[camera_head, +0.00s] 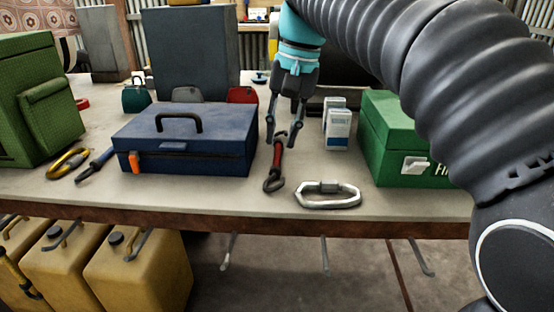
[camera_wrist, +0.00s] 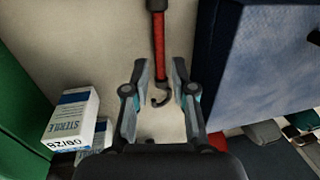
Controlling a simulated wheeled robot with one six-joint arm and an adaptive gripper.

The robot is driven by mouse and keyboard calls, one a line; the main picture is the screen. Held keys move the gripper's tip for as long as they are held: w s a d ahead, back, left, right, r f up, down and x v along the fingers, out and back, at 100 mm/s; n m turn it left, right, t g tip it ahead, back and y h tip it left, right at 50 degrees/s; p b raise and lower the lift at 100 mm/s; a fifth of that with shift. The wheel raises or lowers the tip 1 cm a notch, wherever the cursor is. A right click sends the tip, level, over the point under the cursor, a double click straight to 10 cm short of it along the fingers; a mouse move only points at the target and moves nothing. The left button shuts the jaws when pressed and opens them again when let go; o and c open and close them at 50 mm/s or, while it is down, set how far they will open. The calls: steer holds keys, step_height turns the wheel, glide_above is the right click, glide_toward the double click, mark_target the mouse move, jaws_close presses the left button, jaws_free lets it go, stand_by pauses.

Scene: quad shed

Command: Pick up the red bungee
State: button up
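The red bungee (camera_head: 276,163) lies on the table with dark hooks at both ends, between the blue case and the white boxes. In the wrist view the bungee (camera_wrist: 159,49) runs down from the top edge, and its hook lies between the finger tips. My gripper (camera_head: 284,138) is above the bungee's far end in the head view. In the wrist view my gripper (camera_wrist: 158,75) is open, with one finger on each side of the hook and a gap on both sides. Nothing is held.
The blue case (camera_head: 185,165) stands close left of the bungee. White boxes (camera_head: 338,130) and a green first-aid case (camera_head: 385,140) stand to the right. A silver carabiner (camera_head: 328,203) lies near the front edge. A yellow carabiner (camera_head: 68,163) and a blue bungee (camera_head: 94,166) lie at left.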

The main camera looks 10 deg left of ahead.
steer(key=shift+a+f, duration=0.15)
steer(key=shift+f, duration=0.55)
steer(key=shift+a+f, duration=0.1)
steer(key=shift+f, duration=0.6)
steer(key=shift+c, duration=0.2)
jaws_close()
steer(key=shift+r, duration=0.1)
steer(key=shift+r, duration=0.45)
steer(key=r, duration=0.2)
steer(key=r+p, duration=0.1)
steer(key=shift+w+d+r, duration=0.15)
steer(key=shift+d+r, duration=0.25)
steer(key=w+d+r, duration=0.1)
steer(key=d+r, duration=0.1)
steer(key=d, duration=0.1)
steer(key=w+d+r+p, duration=0.1)
steer(key=w+d+r, duration=0.1)
steer(key=d, duration=0.1)
steer(key=w+d+r+p, duration=0.1)
steer(key=d+r, duration=0.1)
steer(key=d, duration=0.2)
steer(key=shift+w+r, duration=0.1)
steer(key=shift+w, duration=0.05)
